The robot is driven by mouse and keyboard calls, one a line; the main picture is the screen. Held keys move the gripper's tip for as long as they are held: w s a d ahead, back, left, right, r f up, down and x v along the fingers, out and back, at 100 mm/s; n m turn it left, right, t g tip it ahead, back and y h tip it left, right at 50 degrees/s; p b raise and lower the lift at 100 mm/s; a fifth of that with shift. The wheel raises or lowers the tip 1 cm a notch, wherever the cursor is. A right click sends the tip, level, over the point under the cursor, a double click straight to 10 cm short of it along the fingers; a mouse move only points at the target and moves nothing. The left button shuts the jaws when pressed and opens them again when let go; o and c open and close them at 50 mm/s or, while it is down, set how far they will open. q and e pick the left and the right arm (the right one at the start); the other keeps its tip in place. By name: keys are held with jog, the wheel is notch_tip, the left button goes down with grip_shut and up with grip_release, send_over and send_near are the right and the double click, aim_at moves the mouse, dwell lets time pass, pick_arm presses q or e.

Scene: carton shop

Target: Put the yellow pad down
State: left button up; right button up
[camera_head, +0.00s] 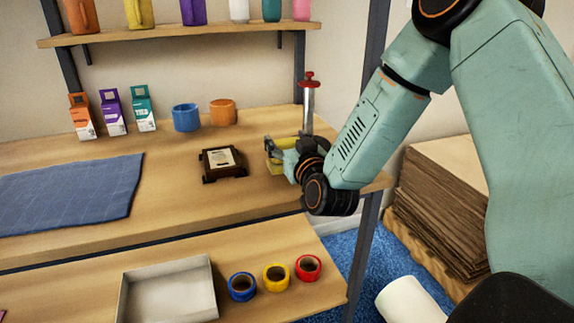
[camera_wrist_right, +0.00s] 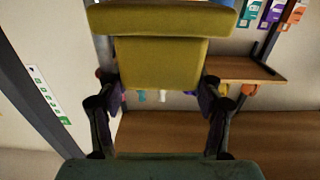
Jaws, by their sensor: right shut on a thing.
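The yellow pad (camera_wrist_right: 160,62) is a blocky olive-yellow piece with a wider slab along one edge, filling the upper middle of the right wrist view. My right gripper (camera_wrist_right: 160,92) is shut on it, one dark finger at each side. In the head view the right gripper (camera_head: 284,158) is over the right end of the wooden table, and small yellow parts of the pad (camera_head: 275,168) show beside it. The gripper hides part of the pad there. I cannot tell whether the pad touches the table. My left gripper is not in view.
Left of the gripper is a dark stand with a pale top (camera_head: 223,162); just behind is a red-topped post (camera_head: 308,100).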

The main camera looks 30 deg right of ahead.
notch_tip(320, 180, down, 4)
jog(key=shift+s+a+r+b, duration=0.1)
jog(key=shift+s+a+b, duration=0.05)
jog(key=shift+b, duration=0.35)
jog(key=shift+f, duration=0.3)
jog(key=o, duration=1)
jog(key=shift+f, duration=0.1)
jog(key=v, duration=0.5)
jog(key=p+v, duration=0.1)
jog(key=v, duration=0.1)
jog(key=shift+s+f, duration=0.25)
jog(key=shift+f, duration=0.1)
